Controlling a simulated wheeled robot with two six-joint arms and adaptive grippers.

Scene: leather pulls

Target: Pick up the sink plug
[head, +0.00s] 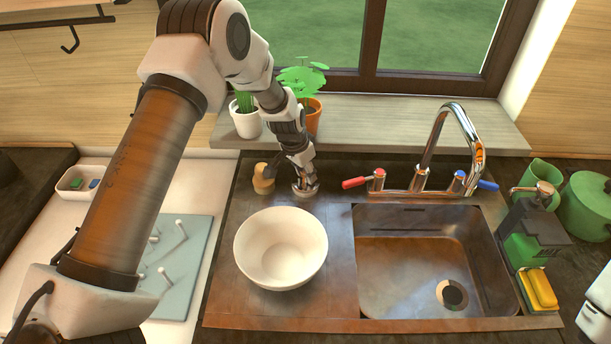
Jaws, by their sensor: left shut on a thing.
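A small round metal thing, which looks like the sink plug (304,194), is at the tips of my left gripper (304,184). The gripper points down and is shut on it, at the back of the drainboard left of the sink. I cannot tell whether the plug touches the surface. The gripper hides part of it. The sink (410,265) is empty, with a dark round drain (451,294) at its lower right. Of my right arm, only a white part shows at the right edge; its gripper is out of view.
A white bowl (281,248) stands on the drainboard in front of the gripper. A wooden-looking brush or knob (263,179) is close on its left. The tap (430,165) with red and blue handles is to the right. Potted plants (246,120) stand behind on the sill.

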